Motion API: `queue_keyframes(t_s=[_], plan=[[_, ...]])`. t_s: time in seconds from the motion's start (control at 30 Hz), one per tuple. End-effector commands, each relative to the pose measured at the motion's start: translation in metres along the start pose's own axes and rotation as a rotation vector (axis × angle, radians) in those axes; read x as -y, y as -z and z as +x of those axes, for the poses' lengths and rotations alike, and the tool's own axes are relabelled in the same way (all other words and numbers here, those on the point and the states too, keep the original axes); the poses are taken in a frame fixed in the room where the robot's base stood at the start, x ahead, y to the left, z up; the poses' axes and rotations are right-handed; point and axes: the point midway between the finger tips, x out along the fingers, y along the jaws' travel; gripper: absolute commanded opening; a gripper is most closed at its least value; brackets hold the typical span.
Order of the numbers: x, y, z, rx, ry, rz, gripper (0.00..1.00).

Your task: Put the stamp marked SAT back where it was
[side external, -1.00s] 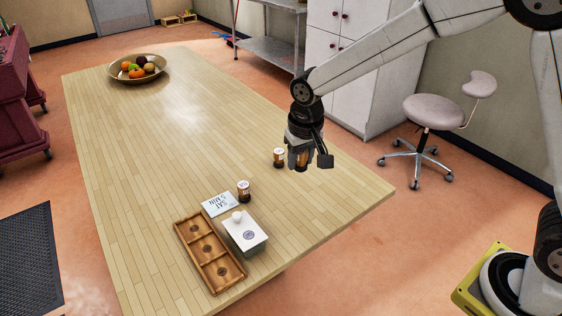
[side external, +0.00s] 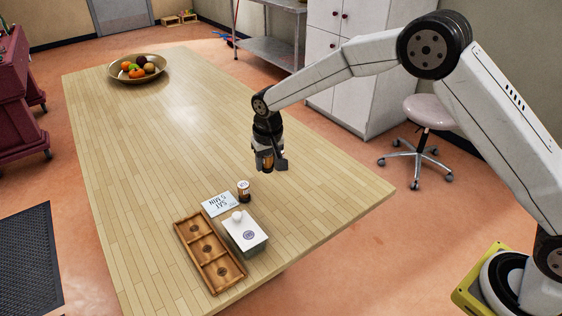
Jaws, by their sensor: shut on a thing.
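My gripper (side external: 268,163) points down above the table, right of the middle, shut on a small brown stamp (side external: 267,161). The lettering on this stamp cannot be read. Another brown stamp with a white top (side external: 243,190) stands upright on the table, below and left of my gripper. Its label is too small to read. A wooden tray (side external: 225,286) with three compartments lies at the near left. Each compartment shows a dark round mark and no stamp. A further stamp is now mostly or fully hidden behind my gripper.
A white card (side external: 220,204) with printed lettering lies beside the standing stamp. A white box (side external: 244,236) with a round knob stands right of the tray. A fruit bowl (side external: 137,70) is at the far end. The table's middle (side external: 170,140) is clear.

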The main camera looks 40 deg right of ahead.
Motion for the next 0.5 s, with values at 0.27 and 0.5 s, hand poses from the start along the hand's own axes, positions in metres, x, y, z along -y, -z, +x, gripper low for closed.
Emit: queue_keyframes(t_s=[0.27,0.5], plan=[[0.005,0.012,0.020,0.000,0.000,0.000,0.00],[0.005,0.013,0.021,-0.001,0.000,0.000,0.00]])
